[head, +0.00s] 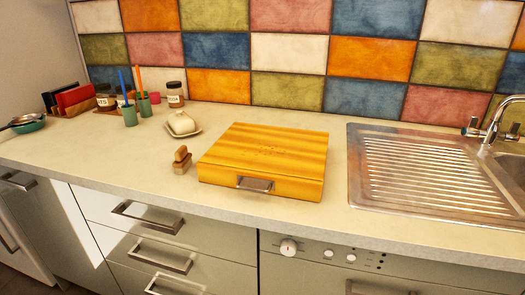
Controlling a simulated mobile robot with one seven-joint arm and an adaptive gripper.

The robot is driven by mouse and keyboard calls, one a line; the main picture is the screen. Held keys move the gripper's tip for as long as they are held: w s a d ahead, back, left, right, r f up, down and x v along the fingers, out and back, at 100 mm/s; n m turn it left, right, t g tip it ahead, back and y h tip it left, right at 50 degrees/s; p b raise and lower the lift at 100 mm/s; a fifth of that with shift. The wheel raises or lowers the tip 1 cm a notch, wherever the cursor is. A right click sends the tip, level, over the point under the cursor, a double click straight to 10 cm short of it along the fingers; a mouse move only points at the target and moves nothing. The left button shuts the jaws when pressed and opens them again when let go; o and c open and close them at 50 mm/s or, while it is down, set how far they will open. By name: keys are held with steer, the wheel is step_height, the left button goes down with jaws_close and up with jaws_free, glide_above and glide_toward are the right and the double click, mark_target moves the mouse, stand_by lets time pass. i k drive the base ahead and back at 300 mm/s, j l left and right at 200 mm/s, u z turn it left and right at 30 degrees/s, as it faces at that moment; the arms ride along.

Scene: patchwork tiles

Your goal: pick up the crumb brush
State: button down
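What looks like the crumb brush (182,160) is a small wooden piece with a rounded grip on top and a paler lower part. My gripper is not in the head view.
A yellow wooden box (262,160) with a metal handle is right of the brush. A covered butter dish (183,125) stands behind. Green cups (130,115) with toothbrush-like sticks and jars (175,94) stand back left. A sink drainboard (430,170) is right. Counter left of the brush is clear.

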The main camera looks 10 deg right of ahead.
mark_target(183, 159)
steer(key=i+l+u, duration=0.2)
steer(key=i, duration=0.3)
steer(key=i+l+u, duration=0.2)
steer(key=i+l, duration=0.25)
